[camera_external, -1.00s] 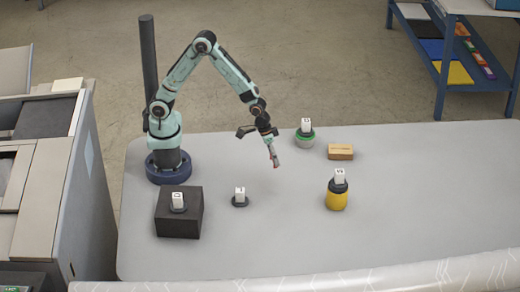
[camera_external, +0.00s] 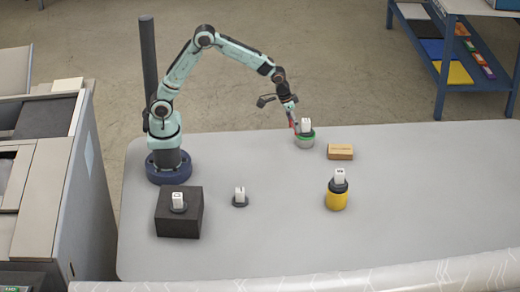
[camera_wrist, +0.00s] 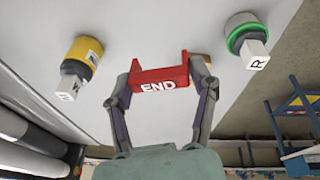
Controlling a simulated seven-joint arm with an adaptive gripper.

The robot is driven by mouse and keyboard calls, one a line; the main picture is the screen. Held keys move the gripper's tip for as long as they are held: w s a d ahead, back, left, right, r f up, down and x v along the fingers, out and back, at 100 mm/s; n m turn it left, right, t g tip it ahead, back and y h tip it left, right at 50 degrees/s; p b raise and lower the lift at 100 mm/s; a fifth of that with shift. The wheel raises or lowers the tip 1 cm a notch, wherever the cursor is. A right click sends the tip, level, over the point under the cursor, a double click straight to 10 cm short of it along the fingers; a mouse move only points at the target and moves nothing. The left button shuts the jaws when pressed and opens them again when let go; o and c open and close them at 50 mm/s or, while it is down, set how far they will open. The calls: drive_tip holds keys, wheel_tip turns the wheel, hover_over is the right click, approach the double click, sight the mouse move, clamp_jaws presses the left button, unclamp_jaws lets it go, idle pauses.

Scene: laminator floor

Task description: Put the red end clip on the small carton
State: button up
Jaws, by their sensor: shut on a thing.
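The red end clip (camera_wrist: 160,78), marked END, is between my gripper's fingers (camera_wrist: 162,84) in the wrist view. My gripper (camera_external: 291,117) is shut on it, above the table's far side. In the external view the clip is only a thin red sliver, just left of the green-rimmed pot. The small carton (camera_external: 340,152) is a brown box lying on the table, to the right of and below my gripper in the picture. In the wrist view a bit of brown, likely the carton (camera_wrist: 205,58), shows behind the clip and right finger; the rest is hidden.
The green-rimmed pot (camera_external: 304,140) with a white lettered block stands between gripper and carton. A yellow can (camera_external: 337,200) with a similar block stands nearer the front. A black box (camera_external: 180,221) and a small dark base (camera_external: 240,203) bear others. The table's right side is clear.

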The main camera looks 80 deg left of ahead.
drive_tip(key=w+a+f+n, duration=0.2)
drive_tip(key=w+a, duration=0.1)
drive_tip(key=a, duration=0.3)
hover_over(335, 149)
drive_tip(key=s, duration=0.2)
wheel_tip(335, 149, down, 8)
drive_tip(key=shift+w+f, duration=0.1)
drive_tip(key=shift+f, duration=0.05)
drive_tip(key=shift+w+f, duration=0.3)
drive_tip(key=shift+f, duration=0.1)
drive_tip(key=shift+s+x, duration=0.15)
drive_tip(key=shift+x, duration=0.65)
drive_tip(key=shift+s+x, duration=0.2)
drive_tip(key=shift+x, duration=0.55)
drive_tip(key=shift+a+f, duration=0.1)
drive_tip(key=shift+f, duration=0.1)
drive_tip(key=o, duration=0.8)
